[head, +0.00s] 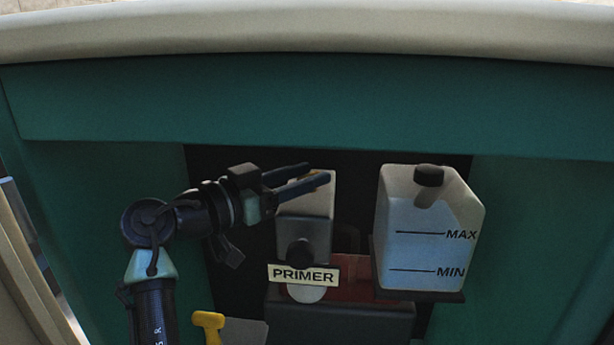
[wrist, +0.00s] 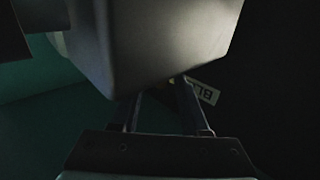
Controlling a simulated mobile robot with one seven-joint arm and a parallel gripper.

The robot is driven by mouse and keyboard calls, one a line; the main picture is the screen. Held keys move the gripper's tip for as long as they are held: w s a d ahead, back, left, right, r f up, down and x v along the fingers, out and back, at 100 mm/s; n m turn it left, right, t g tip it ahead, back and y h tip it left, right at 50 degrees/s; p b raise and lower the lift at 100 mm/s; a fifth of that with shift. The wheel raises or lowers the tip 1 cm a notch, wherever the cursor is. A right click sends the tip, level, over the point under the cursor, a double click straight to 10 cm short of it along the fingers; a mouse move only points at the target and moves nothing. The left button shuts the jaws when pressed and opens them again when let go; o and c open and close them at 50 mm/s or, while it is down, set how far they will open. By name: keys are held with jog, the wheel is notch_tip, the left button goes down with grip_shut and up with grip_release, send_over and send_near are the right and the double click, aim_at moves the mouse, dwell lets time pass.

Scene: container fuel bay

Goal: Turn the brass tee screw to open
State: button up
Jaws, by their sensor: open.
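My gripper (head: 318,172) is open, its two dark fingers reaching right across the top of the grey primer housing (head: 318,228) in the head view. A small brass-coloured bit, likely the tee screw (head: 313,180), shows by the fingers at the housing's top. Most of it is hidden, so its turn position cannot be told. In the wrist view the fingers (wrist: 160,92) point up under a large grey block. A tiny yellow spot (wrist: 172,82) shows near the right finger, beside a partly hidden label starting "BL" (wrist: 208,92). I cannot tell whether the fingers touch the screw.
A PRIMER label (head: 303,276) sits below a dark round knob (head: 299,252). A translucent tank (head: 410,240) with MAX and MIN marks stands to the right. A yellow handle (head: 209,322) is at lower left. Green bay walls (head: 100,105) and a pale upper edge enclose the space.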

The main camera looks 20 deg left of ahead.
jog(key=shift+w+d, duration=0.1)
jog(key=shift+w, duration=0.2)
grip_shut()
jog(key=n+t+y+p, duration=0.1)
jog(key=y, duration=0.1)
jog(key=n+y+p, duration=0.1)
jog(key=n+y, duration=0.1)
jog(key=shift+d+r+t+y, duration=0.1)
jog(key=shift+d+t+y, duration=0.1)
jog(key=shift+t+y, duration=0.15)
jog(key=shift+a+n+t+y+p, duration=0.1)
jog(key=shift+n+t+y+p, duration=0.15)
jog(key=shift+n+y+p, duration=0.55)
jog(key=shift+b, duration=0.3)
grip_release()
